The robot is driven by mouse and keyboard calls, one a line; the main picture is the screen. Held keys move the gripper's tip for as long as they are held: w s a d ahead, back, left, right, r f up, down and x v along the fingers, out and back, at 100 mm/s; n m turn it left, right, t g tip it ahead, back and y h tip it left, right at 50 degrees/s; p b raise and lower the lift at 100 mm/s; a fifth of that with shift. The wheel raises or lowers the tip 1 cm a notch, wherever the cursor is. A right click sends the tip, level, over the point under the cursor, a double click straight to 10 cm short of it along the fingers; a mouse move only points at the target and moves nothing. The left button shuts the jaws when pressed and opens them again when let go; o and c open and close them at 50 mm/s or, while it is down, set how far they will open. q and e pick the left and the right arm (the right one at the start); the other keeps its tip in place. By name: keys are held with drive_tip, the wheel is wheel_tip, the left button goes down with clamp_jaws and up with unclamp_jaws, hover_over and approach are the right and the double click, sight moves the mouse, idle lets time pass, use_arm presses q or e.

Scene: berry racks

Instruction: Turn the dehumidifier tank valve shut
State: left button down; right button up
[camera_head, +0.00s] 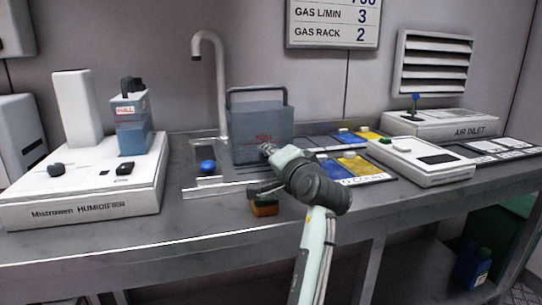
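A translucent blue-grey tank (262,117) with a dark carrying handle and red marking stands upright by the tap at the back of the counter. A round blue knob (208,167) shows at its lower left; I cannot tell whether it is the tank's valve or joined to the tank. My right arm comes in from the bottom and bends left. Its gripper (267,149) appears to be at the tank's lower front, partly hidden by my wrist. Its fingers are too small to tell open from shut, and contact is unclear. My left gripper is out of view.
A humidifier (90,180) with a smaller blue tank (132,125) stands left. Blue and yellow packs (357,163), a white device (420,160) and an air inlet box (440,124) are right.

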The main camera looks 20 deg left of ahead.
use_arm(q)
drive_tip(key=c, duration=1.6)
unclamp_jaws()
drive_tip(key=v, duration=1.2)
